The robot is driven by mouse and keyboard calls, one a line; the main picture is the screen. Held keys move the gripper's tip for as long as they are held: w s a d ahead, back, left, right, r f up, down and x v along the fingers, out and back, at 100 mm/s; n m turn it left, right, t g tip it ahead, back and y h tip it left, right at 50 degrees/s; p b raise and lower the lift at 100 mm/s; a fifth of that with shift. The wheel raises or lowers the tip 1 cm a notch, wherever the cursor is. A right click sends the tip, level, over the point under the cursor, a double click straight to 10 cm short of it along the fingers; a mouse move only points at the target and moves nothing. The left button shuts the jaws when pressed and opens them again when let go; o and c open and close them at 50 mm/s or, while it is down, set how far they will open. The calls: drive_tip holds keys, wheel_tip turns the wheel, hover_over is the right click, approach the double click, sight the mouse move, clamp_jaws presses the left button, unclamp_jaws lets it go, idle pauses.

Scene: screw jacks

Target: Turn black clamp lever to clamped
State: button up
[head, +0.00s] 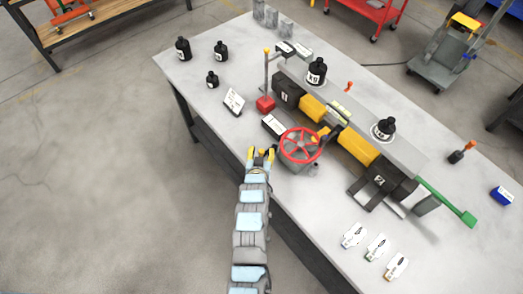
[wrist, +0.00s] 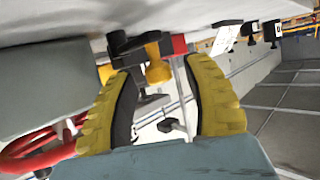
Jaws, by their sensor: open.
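My gripper (head: 261,154) is open and empty, beside the red handwheel (head: 301,146) at the table's near edge. Its two yellow ribbed fingers stand apart in the wrist view (wrist: 165,110). Dark parts (wrist: 122,45) with an amber cylinder (wrist: 157,66) show in the gap beyond the fingers. The black clamp lever cannot be picked out for certain; these dark parts may include it. No contact with the fingers is clear. In the wrist view the handwheel (wrist: 30,150) is at lower left, partly behind the left finger.
The grey table (head: 205,70) carries a jack row with yellow bodies (head: 357,147). A red-based stand (head: 265,104) stands behind my gripper. Black bottles (head: 183,49), a white sign (head: 234,101) and tags (head: 376,246) are around. The floor left of the table is clear.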

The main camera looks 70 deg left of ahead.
drive_tip(key=shift+w+a+f, duration=0.15)
drive_tip(key=shift+a, duration=0.1)
clamp_jaws()
